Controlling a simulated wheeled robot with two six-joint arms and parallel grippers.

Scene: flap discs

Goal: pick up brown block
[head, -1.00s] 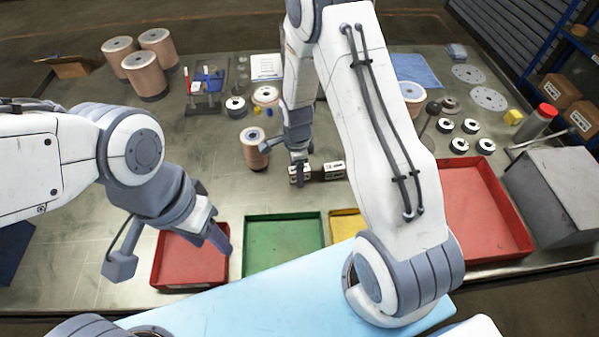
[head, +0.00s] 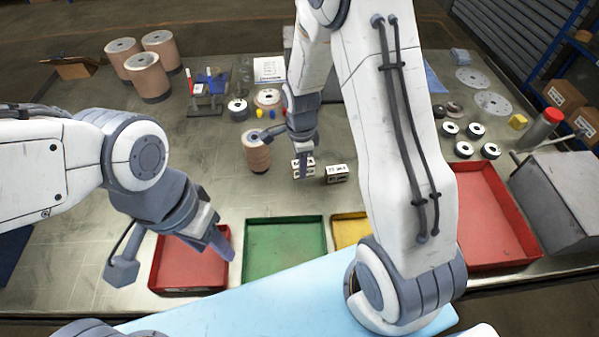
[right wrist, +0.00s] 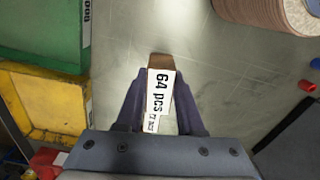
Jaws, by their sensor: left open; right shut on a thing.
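The brown block (right wrist: 160,62) carries a white "64 pcs" label and sits between the fingers of my right gripper (right wrist: 157,100) in the right wrist view. The gripper is shut on it. In the head view the block (head: 309,163) shows at my right gripper (head: 303,172), partly covered by the fingers. A second labelled block (head: 336,173) stands just to its right, apart from it. My left gripper (head: 220,244) is open and empty above the small red tray.
The small red tray (head: 160,270), green tray (head: 248,268) and yellow tray (head: 345,220) line the front edge. A copper-coloured roll (head: 256,155) stands left of the right gripper. A large red tray (head: 490,215) and grey box (head: 560,185) are at right.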

